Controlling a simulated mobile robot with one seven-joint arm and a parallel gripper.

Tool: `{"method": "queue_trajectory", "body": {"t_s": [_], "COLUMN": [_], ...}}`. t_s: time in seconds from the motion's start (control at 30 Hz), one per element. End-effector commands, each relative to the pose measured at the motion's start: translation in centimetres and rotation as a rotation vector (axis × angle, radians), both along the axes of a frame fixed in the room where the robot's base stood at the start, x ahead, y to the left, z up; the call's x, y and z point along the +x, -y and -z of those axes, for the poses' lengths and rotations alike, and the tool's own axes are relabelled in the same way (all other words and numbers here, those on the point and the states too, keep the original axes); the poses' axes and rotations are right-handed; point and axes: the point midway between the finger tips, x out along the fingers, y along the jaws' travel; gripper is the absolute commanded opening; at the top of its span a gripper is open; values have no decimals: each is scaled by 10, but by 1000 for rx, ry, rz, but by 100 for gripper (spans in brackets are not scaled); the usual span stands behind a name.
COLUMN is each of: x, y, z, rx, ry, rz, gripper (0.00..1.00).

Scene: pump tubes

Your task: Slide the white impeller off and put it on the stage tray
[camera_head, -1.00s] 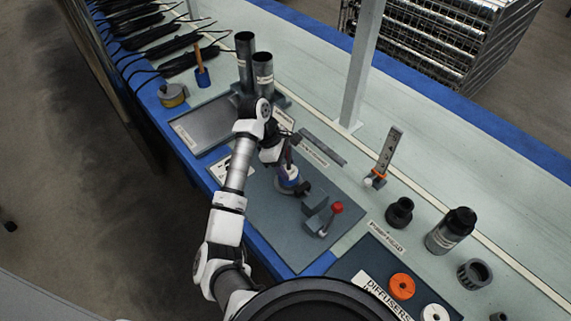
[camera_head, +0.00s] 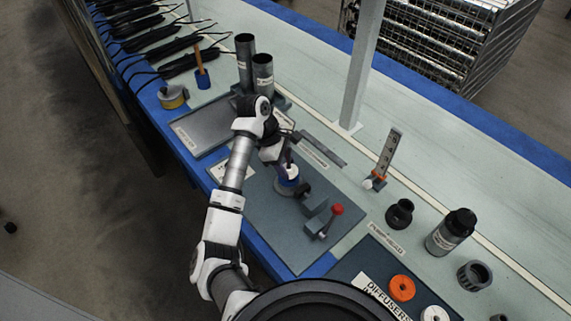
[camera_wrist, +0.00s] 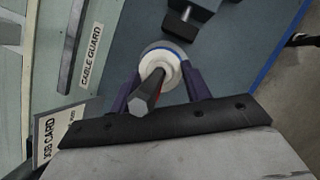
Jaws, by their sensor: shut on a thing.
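The white impeller (camera_wrist: 161,59) shows in the wrist view as a round disc around a grey hexagonal shaft (camera_wrist: 148,92), with a blue ring just under it. My gripper (camera_wrist: 162,72) has its two purple fingers on opposite sides of the impeller and is shut on it. The shaft's end points toward the wrist camera. In the head view the blue-and-white stack (camera_head: 289,180) stands on the dark mat, partly hidden by my gripper (camera_head: 284,166). The flat grey tray (camera_head: 207,126), probably the stage tray, lies bare to the left; its label is too small to read.
A grey clamp with a red-knobbed lever (camera_head: 336,209) stands close by on the mat (camera_head: 292,246). Two upright grey tubes (camera_head: 262,72) stand behind the tray. A ruler stand (camera_head: 388,153), black parts and an orange diffuser (camera_head: 401,287) are to the right.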

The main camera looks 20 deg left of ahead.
Motion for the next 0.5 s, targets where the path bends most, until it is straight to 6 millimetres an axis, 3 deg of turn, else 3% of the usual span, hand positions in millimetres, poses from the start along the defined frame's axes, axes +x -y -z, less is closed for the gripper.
{"method": "queue_trajectory", "body": {"t_s": [0.5], "x": [0], "y": [0], "z": [-12], "rx": [1], "ry": [0], "rz": [0], "gripper": [14]}}
